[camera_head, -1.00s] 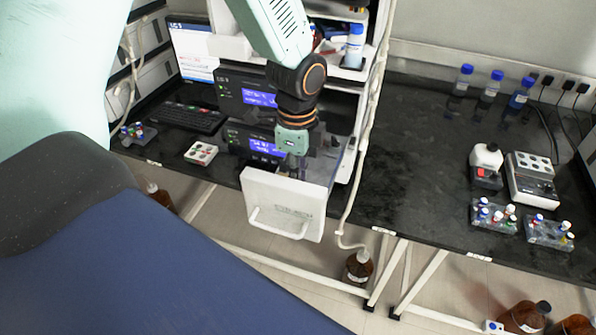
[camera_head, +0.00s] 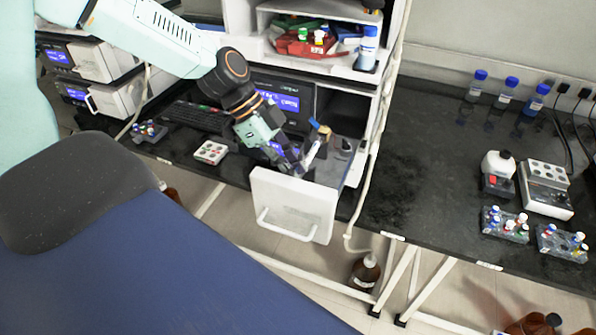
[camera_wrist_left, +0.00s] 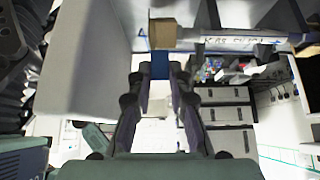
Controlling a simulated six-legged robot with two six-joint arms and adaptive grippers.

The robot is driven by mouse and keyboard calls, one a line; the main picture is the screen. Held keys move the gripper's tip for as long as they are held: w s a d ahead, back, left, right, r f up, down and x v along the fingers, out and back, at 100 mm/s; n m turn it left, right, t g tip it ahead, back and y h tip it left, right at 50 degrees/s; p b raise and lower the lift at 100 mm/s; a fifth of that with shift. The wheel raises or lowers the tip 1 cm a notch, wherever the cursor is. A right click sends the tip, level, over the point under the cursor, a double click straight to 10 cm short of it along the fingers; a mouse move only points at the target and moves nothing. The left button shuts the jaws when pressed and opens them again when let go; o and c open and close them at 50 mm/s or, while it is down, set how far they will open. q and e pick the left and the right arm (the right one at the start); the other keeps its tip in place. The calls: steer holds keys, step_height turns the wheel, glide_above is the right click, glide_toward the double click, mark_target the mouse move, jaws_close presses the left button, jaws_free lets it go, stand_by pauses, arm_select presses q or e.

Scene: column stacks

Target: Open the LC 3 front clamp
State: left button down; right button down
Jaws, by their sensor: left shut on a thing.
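The drawer (camera_head: 292,205) of the middle stack is pulled out, its white front and handle facing me. A pale column (camera_head: 313,150) with a tan end piece shows tilted in it. A blue piece (camera_head: 314,123) stands beside the tan end. My left gripper (camera_head: 295,163) reaches into the drawer from the left, beside the column. In the left wrist view, the column (camera_wrist_left: 235,40) runs across the top, above my fingertips (camera_wrist_left: 160,75). A blue clamp part (camera_wrist_left: 160,58) sits between the fingertips, and the gripper is shut on it. The fingers hide most of the clamp. My right gripper is out of view.
A hanging tube (camera_head: 375,130) runs down right of the drawer. A shelf with a red tray (camera_head: 308,42) and a blue-capped bottle (camera_head: 368,45) is above. The black bench (camera_head: 425,165) to the right has free room.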

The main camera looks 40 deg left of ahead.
arm_select(q)
steer(key=shift+s+a+f+h+b, duration=0.1)
steer(key=shift+a+f+h+b, duration=0.25)
steer(key=shift+h+b, duration=0.4)
steer(key=a+h+b, duration=0.1)
steer(key=h+b, duration=0.1)
steer(key=b, duration=0.1)
steer(key=a+f+t+h+b, duration=0.1)
steer(key=h+b, duration=0.2)
steer(key=b, duration=0.1)
steer(key=a+h+b, duration=0.1)
steer(key=h+b, duration=0.1)
steer(key=b, duration=0.2)
steer(key=shift+s+a+f+t+h, duration=0.15)
steer(key=shift+s+f+t+h, duration=0.1)
steer(key=shift+s+f+t, duration=0.15)
steer(key=shift+s+a+h+b, duration=0.1)
steer(key=shift+a+h+b, duration=0.1)
steer(key=shift+h+b, duration=0.95)
steer(key=shift+y+b, duration=0.25)
steer(key=shift+b, duration=0.05)
steer(key=c, duration=1.2)
jaws_free()
